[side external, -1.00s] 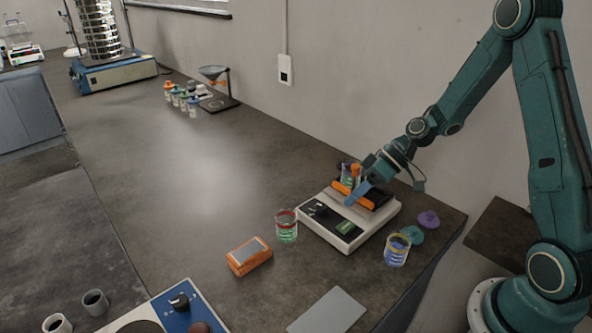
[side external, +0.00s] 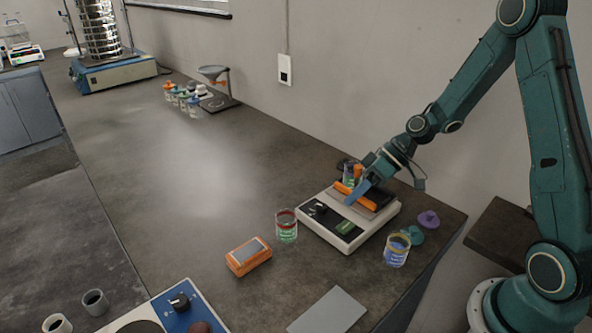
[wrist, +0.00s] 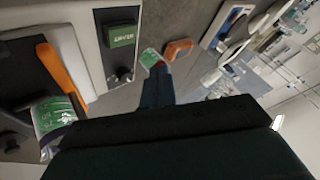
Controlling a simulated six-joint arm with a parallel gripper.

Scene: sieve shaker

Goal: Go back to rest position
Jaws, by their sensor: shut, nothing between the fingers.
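My gripper (side external: 357,194) is at the white bench device (side external: 372,238) with a dark knob and a green display, in the side external view. Its blue fingers are shut with nothing between them and point down to the left over the device. In the wrist view the fingers (wrist: 157,88) show as one dark blue block. An orange bar (side external: 341,188) lies on the device's dark top, and a jar (side external: 349,172) stands by it, partly hidden. The jar (wrist: 50,118) and the orange bar (wrist: 62,80) also show at left in the wrist view.
A red-rimmed jar (side external: 286,228) and an orange box (side external: 248,257) stand left of the device. A blue-filled jar (side external: 397,251) and purple (side external: 428,219) and teal (side external: 412,235) lids lie at right. The bench's middle is clear. The wall is close behind.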

